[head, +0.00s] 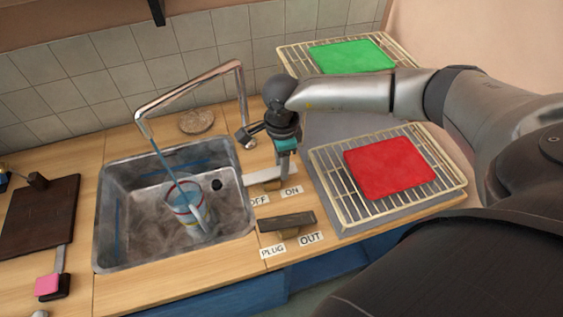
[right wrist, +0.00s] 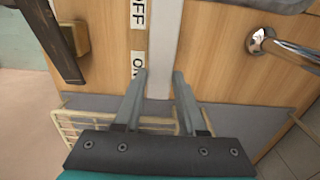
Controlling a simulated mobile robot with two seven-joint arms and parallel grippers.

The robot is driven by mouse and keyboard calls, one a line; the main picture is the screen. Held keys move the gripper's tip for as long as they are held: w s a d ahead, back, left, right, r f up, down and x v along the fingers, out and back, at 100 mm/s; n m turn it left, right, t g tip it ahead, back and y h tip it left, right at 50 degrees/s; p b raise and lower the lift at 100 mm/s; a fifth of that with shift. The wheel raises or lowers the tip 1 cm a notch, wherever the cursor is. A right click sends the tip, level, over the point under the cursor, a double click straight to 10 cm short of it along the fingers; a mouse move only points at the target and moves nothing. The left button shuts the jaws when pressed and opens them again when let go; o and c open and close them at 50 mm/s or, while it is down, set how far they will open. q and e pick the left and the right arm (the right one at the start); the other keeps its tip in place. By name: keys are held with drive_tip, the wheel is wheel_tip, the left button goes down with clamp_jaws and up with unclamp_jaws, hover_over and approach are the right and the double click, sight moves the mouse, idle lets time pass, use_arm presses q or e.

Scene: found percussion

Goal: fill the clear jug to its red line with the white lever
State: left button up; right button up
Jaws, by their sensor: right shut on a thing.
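The clear jug (head: 196,218) stands in the steel sink (head: 106,240). A blue stream of water (head: 162,158) falls from the tap spout into the jug. Bluish water shows inside, but its exact level against the red line is hard to tell. My right gripper (head: 286,166) is shut on the white lever (head: 257,178), at its end on the ON side. In the right wrist view, the fingers (right wrist: 158,84) flank the lever (right wrist: 164,40). My left gripper is not in view.
A dark lever (head: 287,221) marked PLUG and OUT sits in front of the white one. A rack with a red pad (head: 390,167) stands right of my gripper, and a green pad (head: 352,54) lies behind. The metal tap (head: 190,85) arches over the sink.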

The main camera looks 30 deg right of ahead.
clamp_jaws()
drive_tip(key=shift+a, duration=0.1)
drive_tip(key=shift+w+a+r+h, duration=0.15)
drive_tip(key=shift+a+h, duration=0.1)
drive_tip(key=shift+h, duration=0.35)
drive_tip(key=shift+a+r+g+h, duration=0.1)
drive_tip(key=shift+a+g+h, duration=0.1)
drive_tip(key=shift+h, duration=0.4)
drive_tip(key=shift+a+r+g+h, duration=0.1)
drive_tip(key=shift+g+h, duration=0.1)
drive_tip(key=shift+h, duration=0.4)
drive_tip(key=o, duration=0.7)
unclamp_jaws()
